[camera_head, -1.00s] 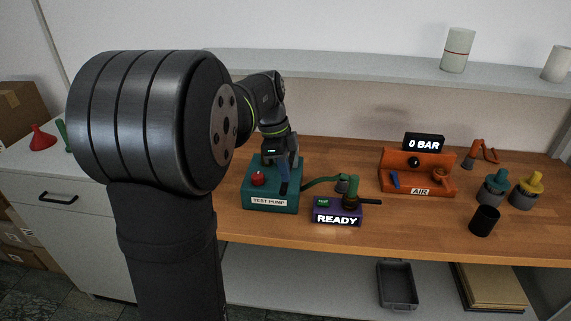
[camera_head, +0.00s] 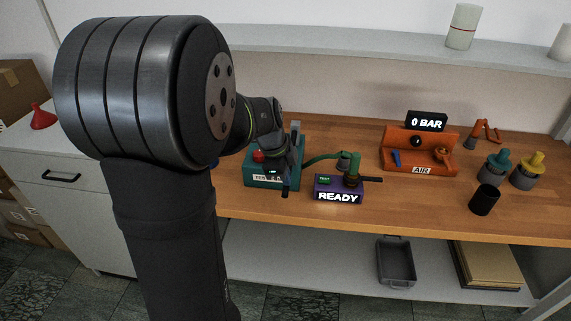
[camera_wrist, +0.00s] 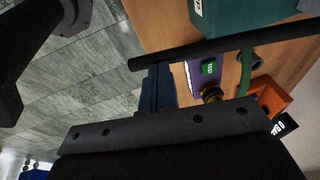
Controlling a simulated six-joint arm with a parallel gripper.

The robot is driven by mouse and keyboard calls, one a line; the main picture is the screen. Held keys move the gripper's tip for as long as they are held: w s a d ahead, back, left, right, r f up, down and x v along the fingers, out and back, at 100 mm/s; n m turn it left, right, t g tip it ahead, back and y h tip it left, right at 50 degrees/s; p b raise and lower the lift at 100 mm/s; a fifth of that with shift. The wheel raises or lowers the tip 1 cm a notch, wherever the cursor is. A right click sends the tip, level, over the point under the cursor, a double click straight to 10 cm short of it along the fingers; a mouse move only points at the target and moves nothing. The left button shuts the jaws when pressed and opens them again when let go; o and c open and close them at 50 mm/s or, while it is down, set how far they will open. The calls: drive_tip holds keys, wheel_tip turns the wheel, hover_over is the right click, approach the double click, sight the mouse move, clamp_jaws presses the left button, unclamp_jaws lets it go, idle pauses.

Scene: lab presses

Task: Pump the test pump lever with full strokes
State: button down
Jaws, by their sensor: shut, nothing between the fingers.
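The teal test pump (camera_head: 257,181) stands on the bench with a red knob (camera_head: 258,156) on top. Its dark lever (camera_head: 286,187) points toward the front edge, and my wrist covers part of the pump and its label. In the wrist view the lever (camera_wrist: 225,42) is a long dark bar crossing the upper half, with its free end at left. My gripper (camera_wrist: 157,70) is shut and empty, its blue fingers meeting the bar near that end. I cannot tell whether they press on it. The pump (camera_wrist: 235,14) also shows at the wrist view's top.
A purple block (camera_head: 338,185) reading READY sits right of the pump, joined by a green hose (camera_head: 322,158). An orange AIR stand (camera_head: 420,150) with a 0 BAR display (camera_head: 426,122) is farther right. A black cup (camera_head: 484,200) stands near the front edge.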

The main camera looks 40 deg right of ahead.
drive_tip(key=shift+s+a+f, duration=0.15)
drive_tip(key=shift+f, duration=0.45)
drive_tip(key=r, duration=0.2)
drive_tip(key=s+r, duration=0.1)
drive_tip(key=r, duration=0.2)
drive_tip(key=a+v, duration=0.1)
drive_tip(key=v, duration=0.8)
drive_tip(key=shift+s+r, duration=0.2)
drive_tip(key=shift+s, duration=0.3)
